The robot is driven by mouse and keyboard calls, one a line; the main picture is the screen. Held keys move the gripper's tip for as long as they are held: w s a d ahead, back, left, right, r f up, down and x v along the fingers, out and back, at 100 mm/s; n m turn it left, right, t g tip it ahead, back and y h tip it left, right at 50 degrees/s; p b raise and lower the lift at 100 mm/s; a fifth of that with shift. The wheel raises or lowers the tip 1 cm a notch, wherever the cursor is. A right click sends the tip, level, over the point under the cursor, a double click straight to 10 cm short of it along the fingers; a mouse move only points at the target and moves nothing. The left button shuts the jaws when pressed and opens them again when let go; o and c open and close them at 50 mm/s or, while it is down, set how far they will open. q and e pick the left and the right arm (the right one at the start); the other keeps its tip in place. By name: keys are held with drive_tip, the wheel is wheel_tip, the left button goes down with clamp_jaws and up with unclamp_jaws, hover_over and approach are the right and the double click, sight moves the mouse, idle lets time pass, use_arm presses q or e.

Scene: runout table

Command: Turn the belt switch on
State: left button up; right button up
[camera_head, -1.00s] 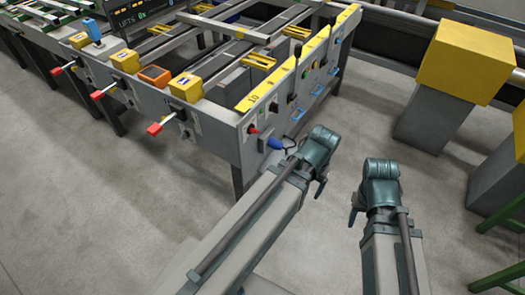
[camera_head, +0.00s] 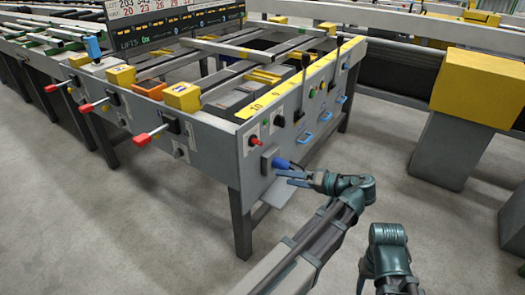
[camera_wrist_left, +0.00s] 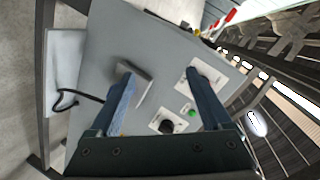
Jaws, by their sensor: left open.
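The grey end panel of the runout table (camera_head: 222,160) carries a dark rotary knob (camera_head: 279,121) on a pale plate and a red button (camera_head: 254,141). I cannot read any label naming the belt switch. The right finger partly covers another pale plate.
Red-tipped levers (camera_head: 141,139) stick out from the table's left side. Blue handles (camera_head: 305,139) and upright black levers (camera_head: 305,60) line the panel to the right. A yellow-topped post (camera_head: 478,88) stands at right. The floor between is clear.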

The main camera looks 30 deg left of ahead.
sight(260, 144)
use_arm(q)
wheel_tip(260, 144, up, 7)
drive_tip(key=w+d+n+y, duration=0.2)
drive_tip(key=d+y, duration=0.1)
drive_tip(key=y, duration=0.1)
drive_tip(key=a, duration=1.4)
drive_tip(key=shift+w, duration=0.4)
drive_tip(key=shift+t, duration=0.3)
clamp_jaws()
